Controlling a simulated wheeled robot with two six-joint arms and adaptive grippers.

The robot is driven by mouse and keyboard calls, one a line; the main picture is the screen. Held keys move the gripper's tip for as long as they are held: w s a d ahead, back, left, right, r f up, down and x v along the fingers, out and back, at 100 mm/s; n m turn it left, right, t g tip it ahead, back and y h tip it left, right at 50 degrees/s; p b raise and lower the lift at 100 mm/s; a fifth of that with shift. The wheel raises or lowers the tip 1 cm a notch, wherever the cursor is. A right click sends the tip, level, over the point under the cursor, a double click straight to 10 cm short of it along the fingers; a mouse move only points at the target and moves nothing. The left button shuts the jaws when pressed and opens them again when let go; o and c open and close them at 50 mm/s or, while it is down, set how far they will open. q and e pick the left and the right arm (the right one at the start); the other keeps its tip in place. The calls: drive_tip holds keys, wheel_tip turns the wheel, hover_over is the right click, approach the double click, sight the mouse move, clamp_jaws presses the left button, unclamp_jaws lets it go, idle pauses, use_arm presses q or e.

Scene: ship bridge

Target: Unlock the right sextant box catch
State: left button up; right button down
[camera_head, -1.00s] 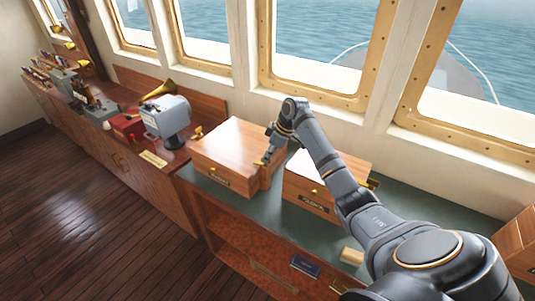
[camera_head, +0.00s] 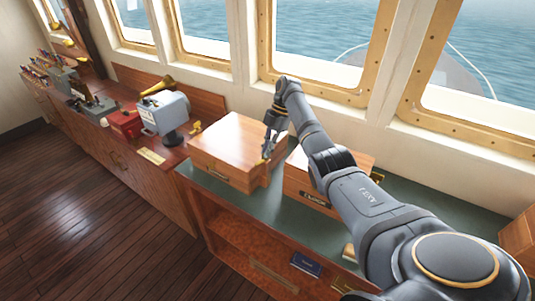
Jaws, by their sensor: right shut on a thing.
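A wooden box (camera_head: 228,150) with a small dark label on its front stands on the green counter top. My right gripper (camera_head: 266,158) points down at this box's right front corner. Its fingers are shut at a small brass catch (camera_head: 263,161) there, which they partly cover. The catch's exact position is too small to tell. A second wooden box (camera_head: 300,184), also labelled, stands to the right, partly hidden by my right arm. The labels are too small to read. My left gripper is not in view.
A grey instrument (camera_head: 163,112) with a brass horn and a red box (camera_head: 124,123) stand on the lower wooden cabinet to the left. Blue books (camera_head: 305,263) lie on the shelf below. The green counter (camera_head: 262,205) is clear in front of the boxes. Windows line the back.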

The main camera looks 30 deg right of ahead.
drive_tip(key=shift+w+n+g+h+b, duration=0.15)
drive_tip(key=shift+n+g+b, duration=0.2)
drive_tip(key=shift+n+b, duration=0.5)
drive_tip(key=shift+n+g+h+b, duration=0.15)
drive_tip(key=shift+n+g+b, duration=0.2)
drive_tip(key=shift+n+b, duration=0.5)
drive_tip(key=c, duration=1.5)
unclamp_jaws()
wheel_tip(320, 180, up, 10)
